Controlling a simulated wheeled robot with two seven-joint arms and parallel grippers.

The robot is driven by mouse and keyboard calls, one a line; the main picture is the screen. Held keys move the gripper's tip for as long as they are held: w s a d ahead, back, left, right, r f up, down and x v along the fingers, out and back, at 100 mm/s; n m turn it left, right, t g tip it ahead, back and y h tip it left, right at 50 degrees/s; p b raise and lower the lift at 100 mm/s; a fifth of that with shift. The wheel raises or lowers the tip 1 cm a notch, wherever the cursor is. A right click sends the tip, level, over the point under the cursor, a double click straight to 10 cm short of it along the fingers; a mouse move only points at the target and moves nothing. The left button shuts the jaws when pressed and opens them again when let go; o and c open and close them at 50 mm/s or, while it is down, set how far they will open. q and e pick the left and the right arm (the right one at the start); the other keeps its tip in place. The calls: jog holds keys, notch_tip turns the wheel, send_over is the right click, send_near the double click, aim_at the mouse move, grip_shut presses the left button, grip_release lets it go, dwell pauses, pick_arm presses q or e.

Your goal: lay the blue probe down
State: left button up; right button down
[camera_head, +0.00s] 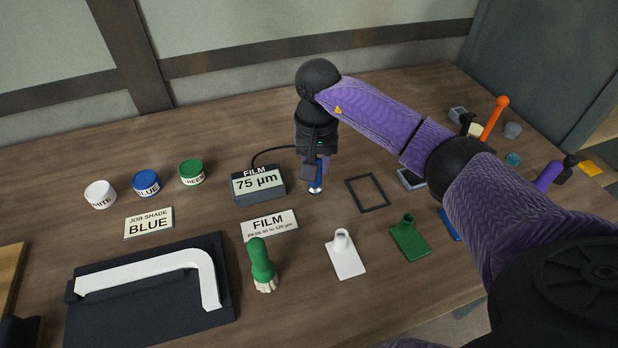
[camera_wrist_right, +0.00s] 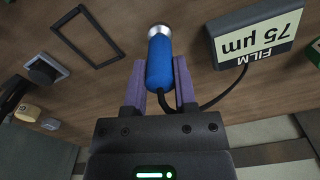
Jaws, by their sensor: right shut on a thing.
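The blue probe (camera_wrist_right: 158,62) has a silver tip and is gripped between the fingers of my right gripper (camera_wrist_right: 159,85) in the right wrist view. In the head view the probe (camera_head: 316,184) points tip-down below my right gripper (camera_head: 314,170), just right of the gauge box. I cannot tell whether its tip touches the table. A black cable joins it to the grey gauge box (camera_head: 258,197), whose display reads FILM 75 µm. An empty black rectangular outline (camera_head: 352,196) lies on the table right of the probe. My left gripper is not in view.
A FILM card (camera_head: 270,225), a green-handled brush (camera_head: 262,262), and white (camera_head: 345,260) and green (camera_head: 410,239) plates stand nearer the front. A white bent bar (camera_head: 209,280) lies on a black tray at front left. Paint pots (camera_head: 146,183) stand at left.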

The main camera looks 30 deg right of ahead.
notch_tip(320, 180, down, 3)
jog(key=shift+r, duration=0.2)
jog(key=shift+b, duration=0.3)
jog(key=shift+c, duration=2)
grip_release()
notch_tip(320, 180, up, 11)
jog(key=p, duration=0.2)
jog(key=shift+r+p, duration=0.15)
jog(key=shift+p, duration=0.15)
jog(key=shift+r, duration=0.4)
